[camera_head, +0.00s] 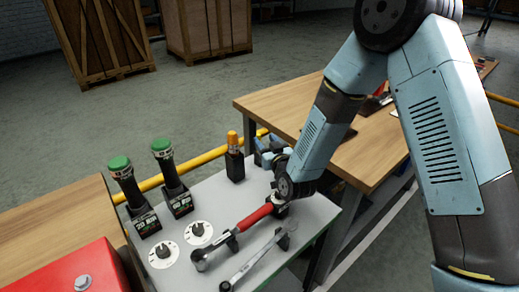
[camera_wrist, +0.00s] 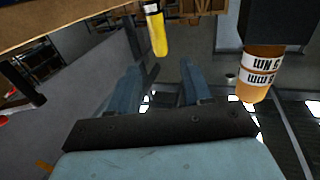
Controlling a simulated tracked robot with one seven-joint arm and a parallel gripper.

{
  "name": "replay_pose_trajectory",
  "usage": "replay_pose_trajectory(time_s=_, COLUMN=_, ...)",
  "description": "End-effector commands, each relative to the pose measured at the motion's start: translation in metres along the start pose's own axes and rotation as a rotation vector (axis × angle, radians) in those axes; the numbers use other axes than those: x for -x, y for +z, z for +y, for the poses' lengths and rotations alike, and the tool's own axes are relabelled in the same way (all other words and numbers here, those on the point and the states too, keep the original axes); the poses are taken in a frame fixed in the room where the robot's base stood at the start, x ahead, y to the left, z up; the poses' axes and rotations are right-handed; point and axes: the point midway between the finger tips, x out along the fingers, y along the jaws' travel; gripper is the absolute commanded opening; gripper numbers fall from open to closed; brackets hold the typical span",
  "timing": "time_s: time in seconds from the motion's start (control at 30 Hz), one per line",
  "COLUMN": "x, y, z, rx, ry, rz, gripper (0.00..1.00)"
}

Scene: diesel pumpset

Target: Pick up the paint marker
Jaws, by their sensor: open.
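My gripper (camera_head: 265,153) is low over the tabletop, just right of the holder. Its two blue fingers (camera_wrist: 160,82) are apart with nothing between them.
A red-handled tool (camera_head: 255,215) and a grey wrench (camera_head: 255,262) lie in front of my gripper. Two green-topped black devices (camera_head: 120,167) (camera_head: 162,148) and two round dials (camera_head: 197,231) are at the left. A wooden table (camera_head: 290,105) stands behind; a yellow rail (camera_head: 205,158) runs past.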

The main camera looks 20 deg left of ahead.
Motion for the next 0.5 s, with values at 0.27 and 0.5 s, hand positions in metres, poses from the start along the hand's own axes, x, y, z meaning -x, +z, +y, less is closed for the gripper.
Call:
replay_pose_trajectory(time_s=0.27, x=-0.021, y=0.002, z=-0.002, rx=-0.001, ry=-0.001, rz=0.005, gripper=0.49)
replay_pose_trajectory(time_s=0.5, x=-0.048, y=0.007, z=-0.004, rx=-0.001, ry=-0.001, rz=0.005, gripper=0.49)
